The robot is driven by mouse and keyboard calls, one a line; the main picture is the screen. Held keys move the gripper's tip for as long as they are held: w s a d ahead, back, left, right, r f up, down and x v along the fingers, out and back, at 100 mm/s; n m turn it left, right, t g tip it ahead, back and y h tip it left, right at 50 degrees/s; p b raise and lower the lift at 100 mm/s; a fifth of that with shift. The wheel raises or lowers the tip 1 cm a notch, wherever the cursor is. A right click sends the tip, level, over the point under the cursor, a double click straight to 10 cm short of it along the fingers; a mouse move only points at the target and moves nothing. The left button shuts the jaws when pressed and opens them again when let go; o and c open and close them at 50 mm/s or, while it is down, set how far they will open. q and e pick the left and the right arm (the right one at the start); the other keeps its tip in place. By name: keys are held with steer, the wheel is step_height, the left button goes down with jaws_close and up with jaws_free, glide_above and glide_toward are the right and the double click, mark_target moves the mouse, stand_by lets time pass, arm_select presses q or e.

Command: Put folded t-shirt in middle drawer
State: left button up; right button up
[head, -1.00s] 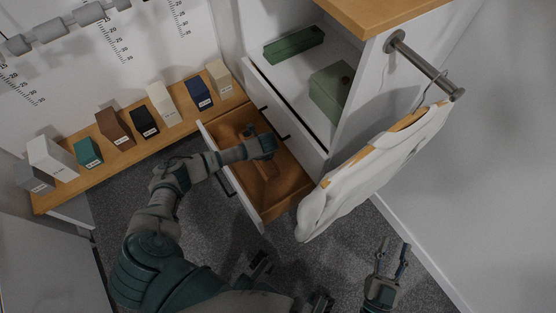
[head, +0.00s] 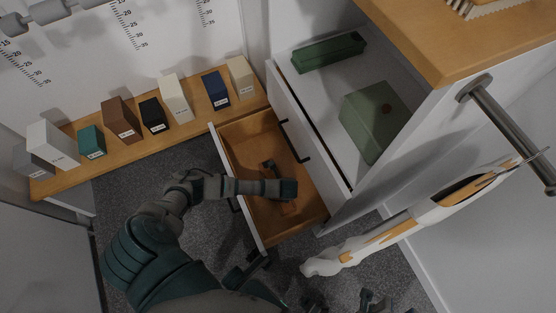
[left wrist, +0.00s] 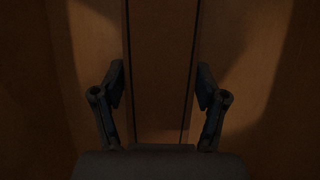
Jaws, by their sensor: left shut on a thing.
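My left gripper (head: 284,188) reaches down into an open drawer (head: 234,178) with a brown wooden inside and a white front. In the head view this item (head: 289,208) is mostly hidden under the gripper. I cannot tell whether it is cloth.
Above the wooden drawer, a white compartment (head: 318,82) holds two green boxes (head: 330,52) (head: 372,118). A wooden shelf (head: 100,172) at the left carries several labelled boxes. A metal rail (head: 510,130) sticks out at the right. Grey carpet is open below.

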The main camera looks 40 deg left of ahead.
arm_select(q)
steer(key=shift+f, duration=0.15)
steer(key=shift+a, duration=0.15)
steer(key=shift+s+a, duration=0.1)
steer(key=shift+a, duration=0.2)
steer(key=o, duration=1.2)
steer(key=shift+o, duration=0.2)
steer(key=shift+d, duration=0.1)
steer(key=shift+r, duration=0.2)
